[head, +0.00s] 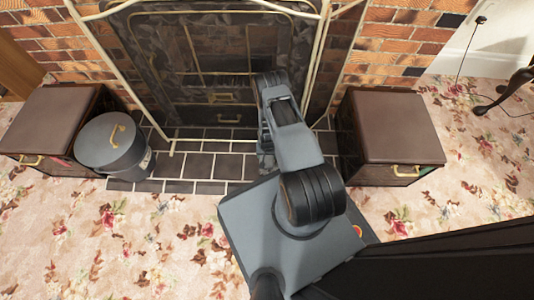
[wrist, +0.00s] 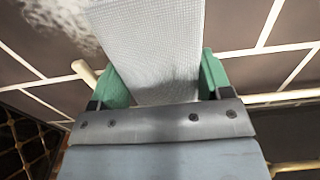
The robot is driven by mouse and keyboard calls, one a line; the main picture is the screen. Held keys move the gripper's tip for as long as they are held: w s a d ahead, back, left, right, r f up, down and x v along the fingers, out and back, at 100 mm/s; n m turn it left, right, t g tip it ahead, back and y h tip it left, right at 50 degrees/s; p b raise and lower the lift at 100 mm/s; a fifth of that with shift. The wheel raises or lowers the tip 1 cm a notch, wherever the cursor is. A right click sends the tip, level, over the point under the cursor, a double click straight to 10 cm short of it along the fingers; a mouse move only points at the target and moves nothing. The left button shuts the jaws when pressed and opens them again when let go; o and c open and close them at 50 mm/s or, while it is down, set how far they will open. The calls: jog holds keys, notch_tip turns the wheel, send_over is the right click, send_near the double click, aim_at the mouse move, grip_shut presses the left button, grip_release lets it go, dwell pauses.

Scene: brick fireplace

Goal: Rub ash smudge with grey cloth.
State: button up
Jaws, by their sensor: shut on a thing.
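The grey cloth (wrist: 150,38) shows in the wrist view as a pale, woven strip. My gripper (wrist: 163,78), with green fingers, is shut on it, one finger at each side. The cloth reaches out past the fingertips over the tiled hearth; I cannot tell whether it touches the tiles. The ash smudge (wrist: 62,14) is a whitish, mottled patch on the dark tiles at the upper left, just left of the cloth. The cloth may cover part of it. In the head view my arm hides the cloth and the smudge.
The dark-tiled hearth (head: 205,166) lies before a brass-framed fire screen (head: 205,75). A grey lidded bucket (head: 112,150) and a brown box (head: 50,115) stand left; another brown box (head: 390,128) stands right. The floral carpet (head: 130,245) is clear in front.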

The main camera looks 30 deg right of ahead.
jog(key=shift+f+b, duration=0.9)
jog(key=shift+f, duration=0.2)
jog(key=shift+s, duration=0.1)
